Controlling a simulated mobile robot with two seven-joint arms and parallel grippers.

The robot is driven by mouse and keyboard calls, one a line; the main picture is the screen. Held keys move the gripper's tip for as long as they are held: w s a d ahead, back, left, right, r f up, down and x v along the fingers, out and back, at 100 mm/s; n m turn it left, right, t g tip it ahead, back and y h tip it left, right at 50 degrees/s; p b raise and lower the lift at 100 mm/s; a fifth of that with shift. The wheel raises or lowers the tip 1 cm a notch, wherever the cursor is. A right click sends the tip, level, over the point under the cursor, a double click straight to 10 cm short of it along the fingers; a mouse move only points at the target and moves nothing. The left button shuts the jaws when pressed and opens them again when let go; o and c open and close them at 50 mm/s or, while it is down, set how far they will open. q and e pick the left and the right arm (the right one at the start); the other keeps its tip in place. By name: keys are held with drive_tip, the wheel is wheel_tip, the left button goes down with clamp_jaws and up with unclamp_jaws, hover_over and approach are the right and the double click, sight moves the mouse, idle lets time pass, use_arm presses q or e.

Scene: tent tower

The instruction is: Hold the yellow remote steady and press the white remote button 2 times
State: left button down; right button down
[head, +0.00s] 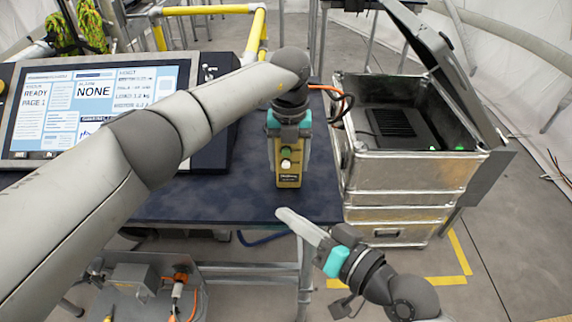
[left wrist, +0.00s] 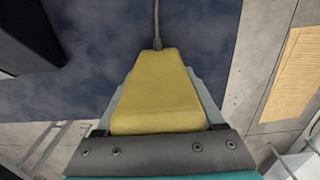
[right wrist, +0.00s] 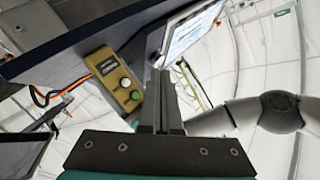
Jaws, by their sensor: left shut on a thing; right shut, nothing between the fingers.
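The yellow remote (head: 289,180) is held upright above the dark blue table's front edge.
A large display console (head: 95,105) stands on the table (head: 235,200) at the left. An open metal case (head: 400,180) with a raised lid stands to the right. A cable runs from the remote. A grey box (head: 135,278) with a connector sits low at the front left.

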sight(286, 165)
drive_tip(key=shift+w, duration=0.1)
drive_tip(key=shift+w, duration=4.3)
drive_tip(key=shift+w, duration=0.45)
